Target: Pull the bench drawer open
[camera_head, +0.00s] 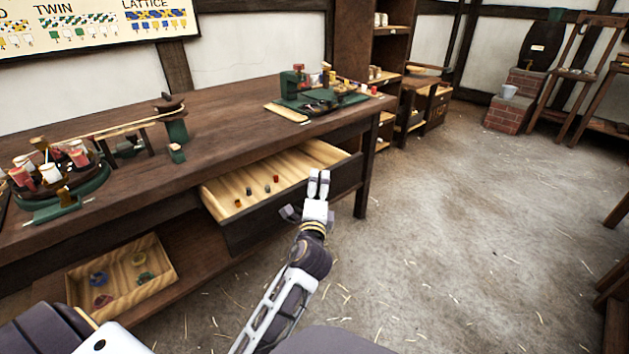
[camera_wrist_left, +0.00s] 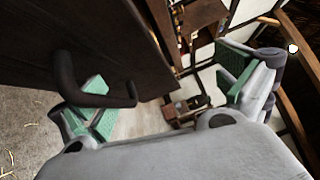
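The bench drawer (camera_head: 262,182) stands partly out of the dark wooden bench (camera_head: 215,110). Its pale inside shows, with several small coloured pieces in it. My left gripper (camera_head: 318,184) is at the drawer's dark front, toward its right end. In the left wrist view, the drawer front (camera_wrist_left: 105,35) carries a dark bar handle (camera_wrist_left: 66,82). The fingers of my left gripper (camera_wrist_left: 165,82) are wide apart, with green pads. The handle lies close by the left-hand finger; I cannot tell whether they touch. The handle is hidden in the head view. My right gripper is not in view.
A pale open tray (camera_head: 122,280) with coloured pieces sits on the lower shelf. Rope-making gear (camera_head: 60,175) and a green device (camera_head: 315,95) stand on the bench top. A bench leg (camera_head: 367,175) is right of the drawer. The floor (camera_head: 450,220) to the right is clear.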

